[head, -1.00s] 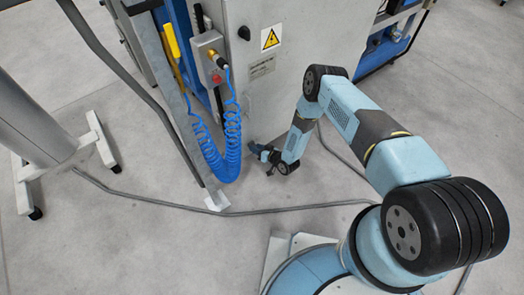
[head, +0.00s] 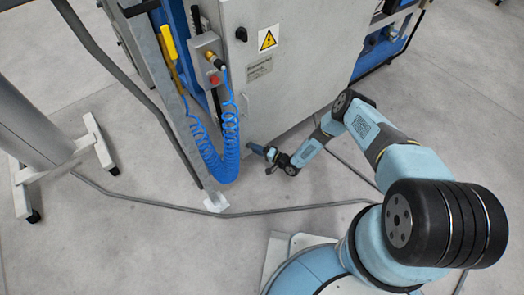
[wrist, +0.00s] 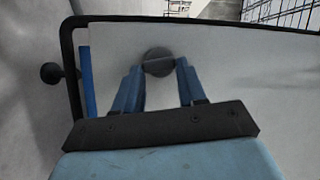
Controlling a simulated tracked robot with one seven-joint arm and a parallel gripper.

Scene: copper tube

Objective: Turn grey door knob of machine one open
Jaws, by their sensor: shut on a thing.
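The grey round door knob (wrist: 158,62) sits on the pale door panel (wrist: 225,60) in the wrist view. A bar across its face lies close to level. My gripper (wrist: 160,70) has one blue finger on each side of the knob and is shut on it. In the head view my gripper (head: 268,154) is low against the front of the grey machine (head: 285,85), near its bottom edge. The knob is hidden there behind my gripper.
A second dark knob (wrist: 51,72) stands left of the panel's black edge in the wrist view. In the head view a coiled blue hose (head: 215,155) hangs close left of my gripper. A grey floor cable (head: 285,209) runs in front.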

